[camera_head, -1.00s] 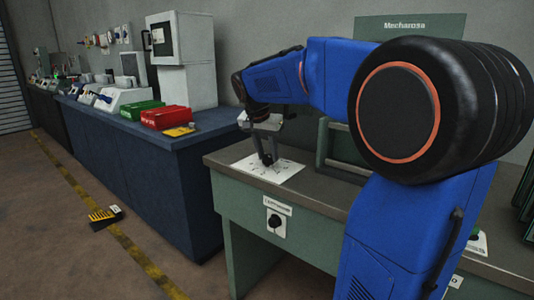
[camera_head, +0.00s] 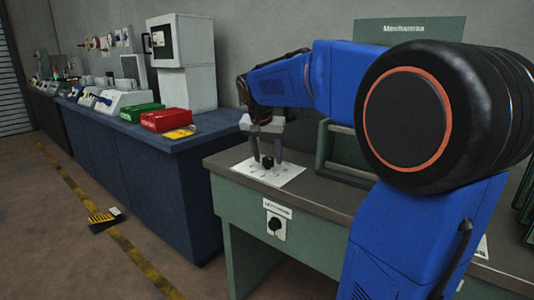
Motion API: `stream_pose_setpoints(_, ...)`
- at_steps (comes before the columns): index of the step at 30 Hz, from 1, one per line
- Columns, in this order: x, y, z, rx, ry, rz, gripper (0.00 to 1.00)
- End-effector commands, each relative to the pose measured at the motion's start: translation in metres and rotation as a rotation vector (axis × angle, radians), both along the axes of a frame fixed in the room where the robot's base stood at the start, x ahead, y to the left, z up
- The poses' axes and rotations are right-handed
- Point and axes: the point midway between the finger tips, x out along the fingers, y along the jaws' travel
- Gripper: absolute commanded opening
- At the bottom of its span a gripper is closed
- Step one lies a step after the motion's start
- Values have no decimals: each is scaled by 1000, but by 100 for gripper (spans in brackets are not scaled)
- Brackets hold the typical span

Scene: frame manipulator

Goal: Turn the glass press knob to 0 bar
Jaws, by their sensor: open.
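A black knob (camera_head: 268,163) stands on a white plate (camera_head: 285,178) with dark markings, on top of the green bench. My gripper (camera_head: 267,161) points down over this plate, its two fingers apart, one on each side of the knob. I cannot tell whether the fingers touch the knob. Another black knob (camera_head: 275,224) sits on a white panel on the bench front, under a label too small to read. I cannot tell from the lettering which knob is the glass press knob, or what its setting is.
The green bench (camera_head: 235,163) carries a grey-green frame (camera_head: 322,150) close to the right of my gripper. A blue bench (camera_head: 165,195) with a red box (camera_head: 165,119) and green box (camera_head: 142,111) stands to the left. A yellow-and-black object (camera_head: 104,219) lies on the floor.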

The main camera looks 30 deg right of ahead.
Motion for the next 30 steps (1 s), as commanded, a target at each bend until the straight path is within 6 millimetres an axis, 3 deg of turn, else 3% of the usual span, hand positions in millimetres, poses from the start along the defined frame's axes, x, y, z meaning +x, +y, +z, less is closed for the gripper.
stream_pose_setpoints(8, -6, 7, 24, 0, -4, 0, 50)
stream_pose_setpoints(24, -32, 39, 122, 0, -3, 1, 50)
stream_pose_setpoints(30, -39, 47, 149, -1, -2, 2, 50)
